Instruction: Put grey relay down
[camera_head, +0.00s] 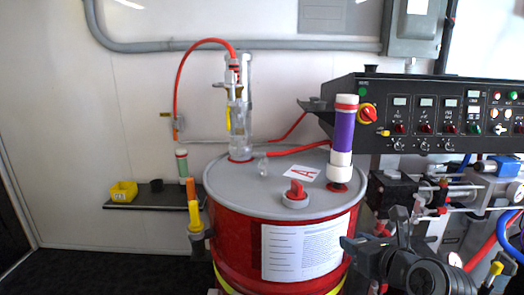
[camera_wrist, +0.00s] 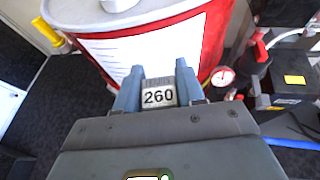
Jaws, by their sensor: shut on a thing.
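My gripper (camera_wrist: 158,72) is shut on the grey relay (camera_wrist: 158,96), a small block with a white label reading 260, held between its two blue-grey fingers. In the wrist view the relay is in front of the red drum's white label, apart from the drum as far as I can tell. In the head view my gripper (camera_head: 354,244) is at the lower right, in front of the drum's right side. The relay cannot be made out there.
The red drum (camera_head: 236,240) has a grey lid bearing a purple-and-white cylinder (camera_head: 342,135) and a clear pump (camera_head: 239,115). A wall shelf (camera_head: 150,201) at left holds a yellow bin (camera_head: 123,192) and has bare space. A control panel (camera_head: 440,115) and pipework crowd the right.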

